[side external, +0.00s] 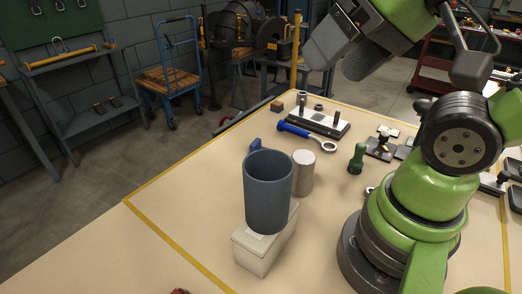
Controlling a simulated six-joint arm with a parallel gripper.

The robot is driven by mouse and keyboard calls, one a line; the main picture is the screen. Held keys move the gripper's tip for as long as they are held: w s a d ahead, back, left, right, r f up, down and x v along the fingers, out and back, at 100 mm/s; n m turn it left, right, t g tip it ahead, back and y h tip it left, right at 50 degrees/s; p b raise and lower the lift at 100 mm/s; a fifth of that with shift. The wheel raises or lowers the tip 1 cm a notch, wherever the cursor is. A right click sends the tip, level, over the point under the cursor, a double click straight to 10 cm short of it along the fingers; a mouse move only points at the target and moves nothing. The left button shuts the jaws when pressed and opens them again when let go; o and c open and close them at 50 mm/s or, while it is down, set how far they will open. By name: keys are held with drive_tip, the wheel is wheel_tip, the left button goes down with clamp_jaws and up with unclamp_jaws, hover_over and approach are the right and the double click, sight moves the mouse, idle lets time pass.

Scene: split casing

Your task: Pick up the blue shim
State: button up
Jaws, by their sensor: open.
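A small blue piece (255,144), which looks like the blue shim, shows just behind the rim of a large blue-grey cup. Most of it is hidden by the cup, so its full shape cannot be told. My gripper (328,42) is at the top of the side view, high above the table and well apart from the blue piece. It is open, and I see nothing held in it. Its fingertips are not clear from this angle.
The blue-grey cup (268,195) stands over a white box (256,255). Beside it are a tan cylinder (303,172), a blue-handled ring tool (295,130), a green-handled tool (357,158) and a plate with posts (318,121).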

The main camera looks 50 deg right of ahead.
drive_tip(key=w+d+f+n+g+h, duration=0.15)
drive_tip(key=w+d, duration=0.25)
drive_tip(key=w, duration=0.5)
drive_tip(key=w+d+f+n+g, duration=0.2)
drive_tip(key=w+d+f+g, duration=0.1)
drive_tip(key=w, duration=0.6)
drive_tip(key=w+d+f+g, duration=0.1)
drive_tip(key=w+d+f, duration=0.1)
drive_tip(key=f, duration=0.3)
drive_tip(key=w+d+f+n, duration=0.1)
drive_tip(key=w+d+f, duration=0.1)
drive_tip(key=f, duration=0.4)
drive_tip(key=w+d+f+n+g, duration=0.1)
drive_tip(key=w+d+f, duration=0.1)
drive_tip(key=f, duration=0.3)
drive_tip(key=shift+w+d+f+n+g+h, duration=0.1)
drive_tip(key=shift+d+n+g+h, duration=0.1)
drive_tip(key=shift+d, duration=0.15)
drive_tip(key=shift+w+d+f+n+g+h, duration=0.1)
drive_tip(key=shift+d+g, duration=0.05)
drive_tip(key=shift+d, duration=0.2)
hover_over(256, 142)
drive_tip(key=f, duration=0.4)
drive_tip(key=shift+w+d+f, duration=0.15)
drive_tip(key=shift+w+f, duration=0.05)
drive_tip(key=shift+w, duration=0.05)
drive_tip(key=f, duration=0.5)
drive_tip(key=shift+s+f, duration=0.2)
drive_tip(key=shift+f, duration=0.1)
